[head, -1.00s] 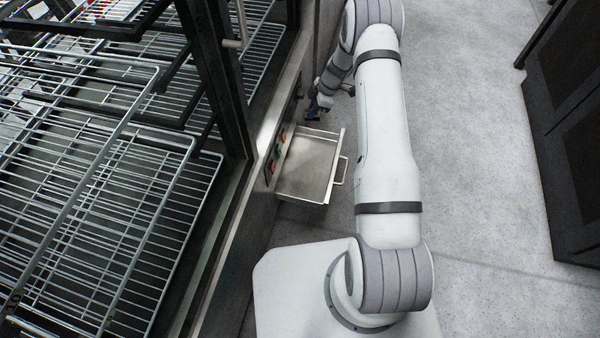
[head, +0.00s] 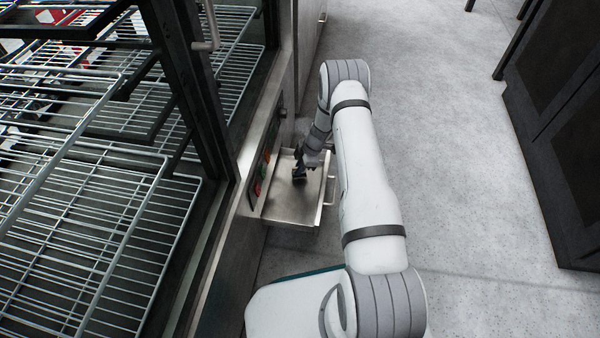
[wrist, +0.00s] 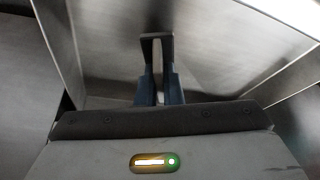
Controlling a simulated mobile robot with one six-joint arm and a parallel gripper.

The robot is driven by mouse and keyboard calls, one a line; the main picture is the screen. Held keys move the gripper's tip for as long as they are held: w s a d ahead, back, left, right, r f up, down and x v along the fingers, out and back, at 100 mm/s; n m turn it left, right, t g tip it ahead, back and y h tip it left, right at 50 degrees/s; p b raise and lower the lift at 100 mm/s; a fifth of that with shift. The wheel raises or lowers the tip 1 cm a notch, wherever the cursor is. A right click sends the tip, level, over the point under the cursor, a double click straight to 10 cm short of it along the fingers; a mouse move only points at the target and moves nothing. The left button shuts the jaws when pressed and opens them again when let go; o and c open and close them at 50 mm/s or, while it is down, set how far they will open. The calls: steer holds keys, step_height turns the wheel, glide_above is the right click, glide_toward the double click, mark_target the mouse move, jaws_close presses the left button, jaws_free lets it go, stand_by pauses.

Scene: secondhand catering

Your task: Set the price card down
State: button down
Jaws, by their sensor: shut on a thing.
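My gripper (head: 301,168) is over the open metal drawer (head: 290,206) in the head view, fingers pointing down. In the wrist view, the two blue fingers of my gripper (wrist: 159,78) are shut on a small dark piece, the price card (wrist: 157,37), which sticks out past the fingertips. Its face and any writing cannot be made out. The drawer's bare floor and walls (wrist: 215,50) surround it in the wrist view. I cannot tell whether the card touches the drawer floor.
The drawer has a handle (head: 329,190) on its right side. Coloured controls (head: 261,172) sit on the cabinet front beside it. Wire racks (head: 90,215) fill the left. A dark cabinet (head: 555,130) stands at right, with clear grey floor (head: 440,110) between.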

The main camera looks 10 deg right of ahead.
steer(key=shift+f, duration=0.7)
steer(key=shift+f, duration=0.15)
steer(key=c, duration=1.6)
jaws_free()
steer(key=shift+o, duration=0.2)
